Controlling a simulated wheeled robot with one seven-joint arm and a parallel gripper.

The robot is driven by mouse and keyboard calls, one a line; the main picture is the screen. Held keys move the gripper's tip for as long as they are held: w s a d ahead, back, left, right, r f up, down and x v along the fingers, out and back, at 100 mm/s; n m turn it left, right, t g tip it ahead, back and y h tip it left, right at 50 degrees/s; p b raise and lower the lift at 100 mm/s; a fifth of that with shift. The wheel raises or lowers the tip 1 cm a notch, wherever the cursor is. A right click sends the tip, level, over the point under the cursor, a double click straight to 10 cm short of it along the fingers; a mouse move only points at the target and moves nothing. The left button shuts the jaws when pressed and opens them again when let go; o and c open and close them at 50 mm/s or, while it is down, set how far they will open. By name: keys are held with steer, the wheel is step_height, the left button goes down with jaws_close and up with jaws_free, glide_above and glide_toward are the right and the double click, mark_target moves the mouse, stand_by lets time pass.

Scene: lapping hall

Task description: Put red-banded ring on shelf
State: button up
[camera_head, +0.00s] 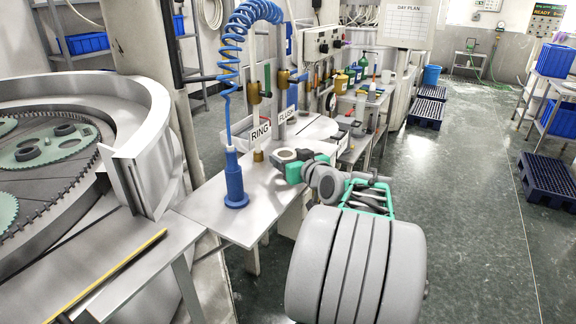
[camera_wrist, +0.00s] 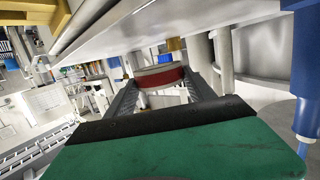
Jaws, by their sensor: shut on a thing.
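The red-banded ring (camera_wrist: 160,77) shows in the wrist view, held between the two fingers of my gripper (camera_wrist: 162,92). Its red band faces the camera. In the head view my gripper (camera_head: 288,156), with green parts, is over the right side of the steel bench (camera_head: 215,205), near the RING sign (camera_head: 260,132). The ring is small there and its band cannot be made out. Metal shelving (camera_head: 75,58) with blue bins stands at the upper left, and another rack (camera_head: 540,105) is at the right edge. I cannot tell which is the task's shelf.
A blue nozzle (camera_head: 235,180) on a coiled hose stands on the bench left of my gripper. Posts and the FLUSH sign (camera_head: 288,114) are behind it. A large lapping machine (camera_head: 110,150) fills the left. Open floor (camera_head: 460,170) lies right, with blue pallets (camera_head: 550,180) beyond.

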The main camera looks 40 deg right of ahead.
steer(key=shift+w+d+f, duration=0.2)
steer(key=shift+f, duration=1.95)
steer(key=o, duration=1.8)
steer(key=shift+r, duration=0.25)
steer(key=b+v, duration=0.2)
steer(key=v, duration=1)
